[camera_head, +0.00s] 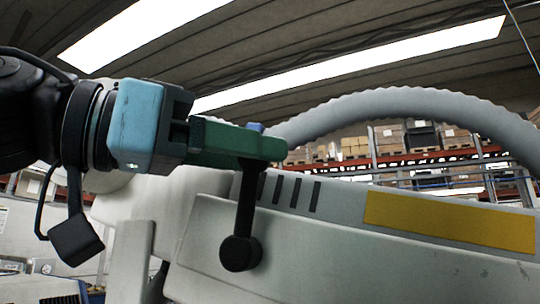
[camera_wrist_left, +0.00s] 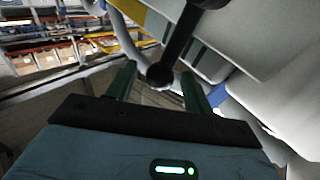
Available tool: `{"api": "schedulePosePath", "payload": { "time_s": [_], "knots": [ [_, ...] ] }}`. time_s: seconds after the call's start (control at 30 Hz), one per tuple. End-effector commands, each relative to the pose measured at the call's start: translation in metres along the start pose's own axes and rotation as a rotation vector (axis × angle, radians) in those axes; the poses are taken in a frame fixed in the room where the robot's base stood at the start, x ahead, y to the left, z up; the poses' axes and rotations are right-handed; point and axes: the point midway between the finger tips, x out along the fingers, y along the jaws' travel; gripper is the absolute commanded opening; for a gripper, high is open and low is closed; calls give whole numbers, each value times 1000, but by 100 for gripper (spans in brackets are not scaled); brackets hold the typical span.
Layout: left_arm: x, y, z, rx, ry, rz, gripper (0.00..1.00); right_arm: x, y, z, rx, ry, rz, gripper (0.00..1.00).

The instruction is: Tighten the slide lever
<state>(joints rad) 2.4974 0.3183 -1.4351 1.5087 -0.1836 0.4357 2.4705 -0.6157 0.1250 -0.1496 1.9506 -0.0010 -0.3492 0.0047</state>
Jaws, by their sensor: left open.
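The slide lever (camera_head: 245,210) is a black bar with rounded ends on the side of the pale microscope arm (camera_head: 330,255). In the head view it hangs nearly upright, its larger round end at the bottom. My left gripper (camera_head: 279,148) reaches in from the left with green fingers, at the lever's upper end, which they partly hide. In the left wrist view the left gripper (camera_wrist_left: 158,71) is open, and the small end of the lever (camera_wrist_left: 178,47) shows between its two fingers. I cannot tell whether a finger touches it. My right gripper is not in view.
A yellow panel (camera_head: 450,220) and dark slots (camera_head: 290,193) mark the microscope arm to the right of the lever. A thick ribbed grey hose (camera_head: 400,103) arches above it. Shelves with boxes (camera_head: 425,140) stand far behind. Open room shows above my left gripper.

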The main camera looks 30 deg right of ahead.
Motion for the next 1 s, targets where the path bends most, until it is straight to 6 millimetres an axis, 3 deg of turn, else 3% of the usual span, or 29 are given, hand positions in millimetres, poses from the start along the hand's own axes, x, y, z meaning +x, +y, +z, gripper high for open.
{"api": "schedulePosePath", "payload": {
  "time_s": [0.23,0.6,1.0],
  "knots": [
    [27,0,0,-1,0,0,52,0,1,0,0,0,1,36],
    [31,0,0,0,1,0,50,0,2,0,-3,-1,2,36],
    [31,0,0,0,1,0,0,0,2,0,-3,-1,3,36]
  ]
}}
